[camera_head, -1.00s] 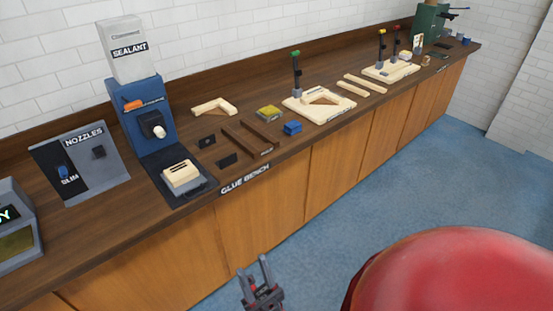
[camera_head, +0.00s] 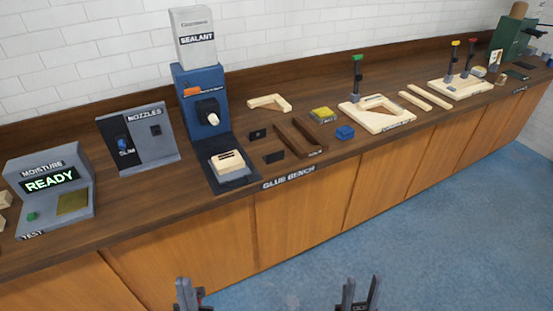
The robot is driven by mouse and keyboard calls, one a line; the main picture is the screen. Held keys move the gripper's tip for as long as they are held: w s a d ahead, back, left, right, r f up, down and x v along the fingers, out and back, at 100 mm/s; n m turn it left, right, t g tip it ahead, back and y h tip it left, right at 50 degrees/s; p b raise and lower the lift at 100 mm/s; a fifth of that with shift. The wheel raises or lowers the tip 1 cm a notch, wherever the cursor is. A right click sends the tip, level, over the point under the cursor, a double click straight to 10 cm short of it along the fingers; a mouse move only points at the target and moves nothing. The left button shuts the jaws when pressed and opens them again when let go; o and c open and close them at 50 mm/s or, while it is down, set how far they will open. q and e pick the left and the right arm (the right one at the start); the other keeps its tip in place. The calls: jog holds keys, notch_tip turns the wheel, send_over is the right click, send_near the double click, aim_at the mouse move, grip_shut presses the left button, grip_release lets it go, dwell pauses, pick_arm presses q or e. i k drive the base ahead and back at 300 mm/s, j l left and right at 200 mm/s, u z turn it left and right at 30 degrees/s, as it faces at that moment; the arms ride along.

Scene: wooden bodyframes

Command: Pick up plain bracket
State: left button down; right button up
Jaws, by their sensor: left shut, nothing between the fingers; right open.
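A pale wooden L-shaped bracket (camera_head: 268,102) lies loose on the dark bench, behind two dark slots. A similar bracket (camera_head: 380,102) sits on a pale board (camera_head: 366,121) with a green-topped clamp post (camera_head: 357,75). I cannot tell by label which one is the plain bracket. My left gripper (camera_head: 189,291) is shut and empty at the bottom edge, low in front of the bench. My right gripper (camera_head: 360,292) is open and empty at the bottom edge, to its right. Both are well apart from the brackets.
Along the bench stand a moisture tester (camera_head: 50,190) reading READY, a nozzle panel (camera_head: 138,138), a blue sealant dispenser (camera_head: 206,105) and a block (camera_head: 227,161). Blue (camera_head: 345,132) and yellow (camera_head: 321,114) pieces lie near the slots. Blue floor (camera_head: 400,250) in front is clear.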

aim_at(273, 157)
jog(key=i+l+z, duration=0.15)
jog(key=i, duration=0.4)
jog(key=i+l+z, duration=0.1)
jog(key=i, duration=0.5)
